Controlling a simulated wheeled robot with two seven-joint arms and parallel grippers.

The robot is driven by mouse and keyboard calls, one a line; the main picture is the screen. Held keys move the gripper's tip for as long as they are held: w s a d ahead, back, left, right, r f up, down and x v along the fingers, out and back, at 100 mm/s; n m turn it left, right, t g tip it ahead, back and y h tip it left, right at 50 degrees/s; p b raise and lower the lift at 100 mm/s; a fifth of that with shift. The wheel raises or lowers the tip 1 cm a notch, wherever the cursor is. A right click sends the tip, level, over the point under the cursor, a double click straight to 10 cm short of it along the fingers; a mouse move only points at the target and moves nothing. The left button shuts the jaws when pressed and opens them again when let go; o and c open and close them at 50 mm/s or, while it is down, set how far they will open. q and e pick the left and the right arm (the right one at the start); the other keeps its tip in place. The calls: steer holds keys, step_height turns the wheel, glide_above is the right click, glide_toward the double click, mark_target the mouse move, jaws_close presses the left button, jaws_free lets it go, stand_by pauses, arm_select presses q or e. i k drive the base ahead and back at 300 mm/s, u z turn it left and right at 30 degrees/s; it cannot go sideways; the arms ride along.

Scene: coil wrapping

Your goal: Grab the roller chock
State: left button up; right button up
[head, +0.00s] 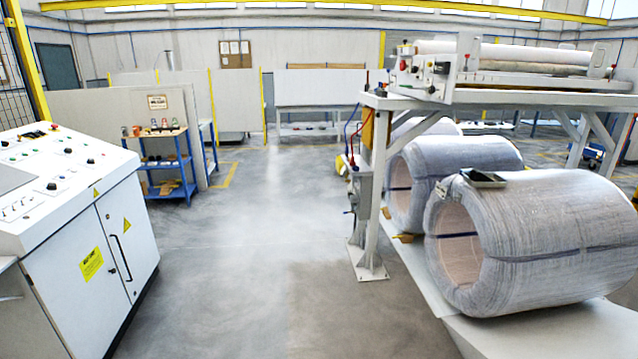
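Neither of my grippers shows in the head view. A small wooden wedge-like block (405,238), which looks like a chock, lies on the light bed beside the coils, between the nearest coil (545,235) and the second coil (455,165). It is small, and I cannot tell for certain that it is the roller chock. Another brown piece (386,213) shows farther back, close to the frame's post. The coils are wrapped in whitish film with dark straps and lie on their sides. A flat dark device (483,178) rests on top of the nearest coil.
A wrapping machine frame (372,190) stands over the coils on the right. A white control cabinet (95,235) stands at the left. A blue shelf (165,165) stands farther back. The grey floor (275,250) between them is clear.

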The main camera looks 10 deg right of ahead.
mark_target(476, 175)
steer(key=i, duration=2.2)
steer(key=z, duration=0.8)
steer(key=i, duration=1.25)
steer(key=z, duration=1.65)
steer(key=i, duration=0.8)
steer(key=z, duration=0.55)
